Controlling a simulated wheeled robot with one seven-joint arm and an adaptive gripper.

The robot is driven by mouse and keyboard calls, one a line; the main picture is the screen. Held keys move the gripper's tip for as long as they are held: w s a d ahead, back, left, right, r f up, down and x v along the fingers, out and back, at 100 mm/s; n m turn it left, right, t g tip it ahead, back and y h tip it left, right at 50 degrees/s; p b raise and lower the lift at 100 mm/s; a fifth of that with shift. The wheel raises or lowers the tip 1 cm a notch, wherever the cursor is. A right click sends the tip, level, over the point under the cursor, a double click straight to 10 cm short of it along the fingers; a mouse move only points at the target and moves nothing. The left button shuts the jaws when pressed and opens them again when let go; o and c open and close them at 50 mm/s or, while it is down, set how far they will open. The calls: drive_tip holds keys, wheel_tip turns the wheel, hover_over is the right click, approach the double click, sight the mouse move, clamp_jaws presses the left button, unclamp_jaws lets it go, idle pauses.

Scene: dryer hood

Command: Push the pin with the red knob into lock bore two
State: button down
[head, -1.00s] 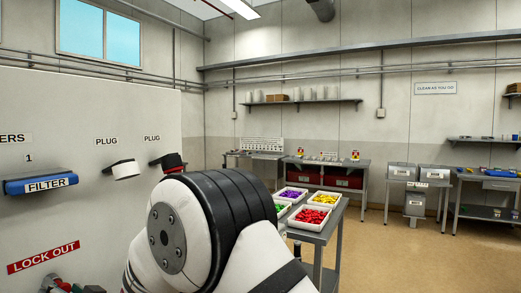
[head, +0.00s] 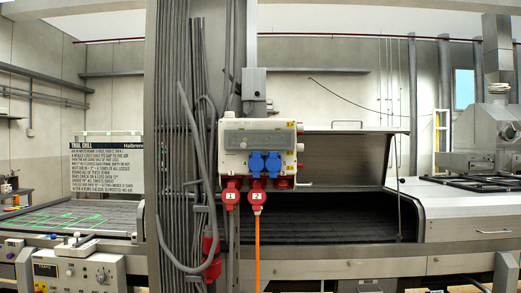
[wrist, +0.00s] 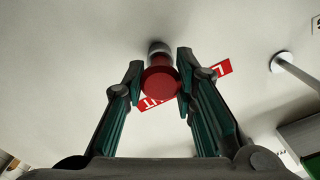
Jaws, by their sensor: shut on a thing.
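In the wrist view, my gripper (wrist: 160,66) is shut on the red knob (wrist: 160,83), which sits between its two green-lined fingers. A short grey metal part (wrist: 158,48) shows beyond the knob. Whether it touches the pale surface behind cannot be told. In the head view, a grey-white socket box (head: 234,142) on the column has a red plug marked 1 (head: 230,196) and a red plug marked 2 (head: 257,198) at its underside. The lock bores are too small to make out. My gripper is outside the head view.
A red LOCK OUT label (wrist: 212,82) is partly hidden behind the fingers and knob. In the head view, grey cables (head: 180,110) run down the column, and an orange cable (head: 257,250) hangs from plug 2.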

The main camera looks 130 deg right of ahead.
drive_tip(key=shift+s+d, duration=0.3)
drive_tip(key=shift+d, duration=0.05)
drive_tip(key=shift+s+d, duration=0.2)
drive_tip(key=shift+d, duration=0.1)
drive_tip(key=shift+p+v, duration=0.3)
drive_tip(key=shift+v, duration=0.6)
idle(0.7)
drive_tip(key=shift+p+v, duration=0.5)
drive_tip(key=shift+v, duration=1.1)
drive_tip(key=p+v, duration=0.3)
drive_tip(key=v, duration=0.7)
drive_tip(key=shift+a, duration=0.1)
